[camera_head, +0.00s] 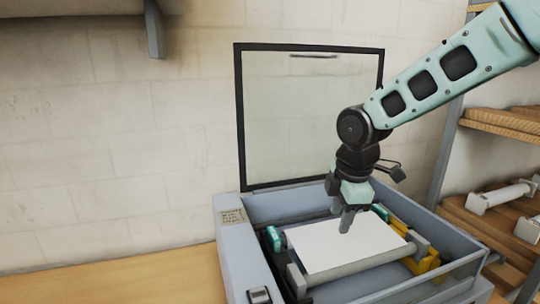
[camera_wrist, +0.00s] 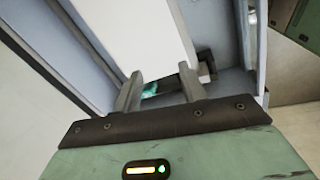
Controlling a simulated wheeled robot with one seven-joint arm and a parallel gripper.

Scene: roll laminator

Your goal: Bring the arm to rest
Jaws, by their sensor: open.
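My gripper (camera_head: 346,219) points down over the open laminator, its fingers above the white sheet near the sheet's back edge. In the wrist view my gripper (camera_wrist: 160,85) is open with nothing between its two fingers. The laminator (camera_head: 235,255) is a grey-blue box with its clear, dark-framed lid (camera_head: 310,120) raised upright at the back. The white sheet (camera_head: 340,247) lies inside, and it also shows in the wrist view (camera_wrist: 125,35). A grey roller (camera_head: 355,267) runs along the sheet's front edge. Whether my fingertips touch anything is unclear.
A yellow part (camera_head: 424,262) and teal parts (camera_head: 272,240) sit inside the box. At the right, wooden shelves (camera_head: 505,122) on a metal post hold white rolls (camera_head: 500,197). A wooden table top (camera_head: 120,280) is clear at the left. A grey bracket (camera_head: 154,30) hangs at the upper left.

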